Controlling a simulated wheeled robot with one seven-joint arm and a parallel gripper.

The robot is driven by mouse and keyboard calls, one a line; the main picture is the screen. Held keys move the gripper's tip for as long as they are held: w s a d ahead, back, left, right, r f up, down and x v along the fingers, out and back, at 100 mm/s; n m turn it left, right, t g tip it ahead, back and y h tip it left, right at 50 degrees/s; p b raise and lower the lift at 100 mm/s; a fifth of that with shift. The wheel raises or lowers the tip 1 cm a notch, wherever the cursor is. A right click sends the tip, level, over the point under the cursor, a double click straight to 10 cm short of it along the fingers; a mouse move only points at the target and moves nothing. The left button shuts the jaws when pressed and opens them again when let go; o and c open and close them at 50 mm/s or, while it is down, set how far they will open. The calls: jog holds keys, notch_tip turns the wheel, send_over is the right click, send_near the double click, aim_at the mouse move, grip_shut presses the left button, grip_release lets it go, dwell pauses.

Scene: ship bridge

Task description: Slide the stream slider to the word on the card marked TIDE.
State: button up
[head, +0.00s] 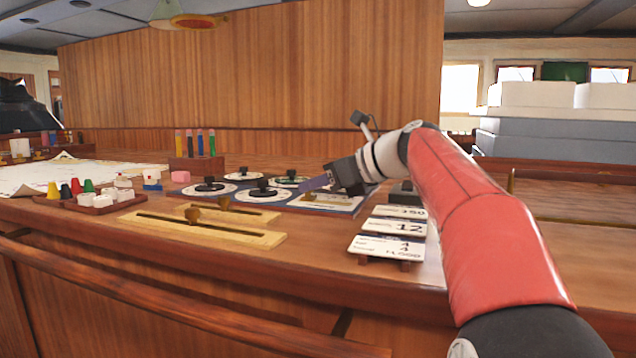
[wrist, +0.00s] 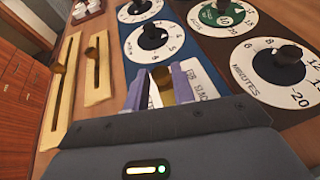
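My gripper (head: 314,185) reaches over the white-faced plate (head: 340,201) at the right end of the blue panels. In the wrist view its two purple fingers (wrist: 161,88) stand on either side of a brass knob (wrist: 162,84) and appear to touch it. The plate under them (wrist: 204,83) carries printed words, partly hidden by the fingers; one reads like SLACK. Three white cards stand in a stepped rack: a rear card (head: 400,211), a middle card (head: 394,227) showing 12, and a front card (head: 386,247) with several numbers. I cannot read TIDE on any.
Two wooden slider boards with brass knobs lie left of my gripper: a long one (head: 240,237) and a shorter one (head: 258,215). Several black-knobbed dials, one a white dial (head: 262,193), sit close around it. A tray of pieces (head: 103,206) and a chart (head: 40,172) lie farther left.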

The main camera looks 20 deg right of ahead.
aim_at(354, 205)
grip_shut()
jog(key=s+d, duration=0.5)
jog(key=shift+o, duration=2.3)
grip_release()
jog(key=p+v, duration=0.1)
jog(key=v, duration=0.6)
jog(key=shift+s+d+r, duration=0.15)
jog(key=shift+s, duration=0.15)
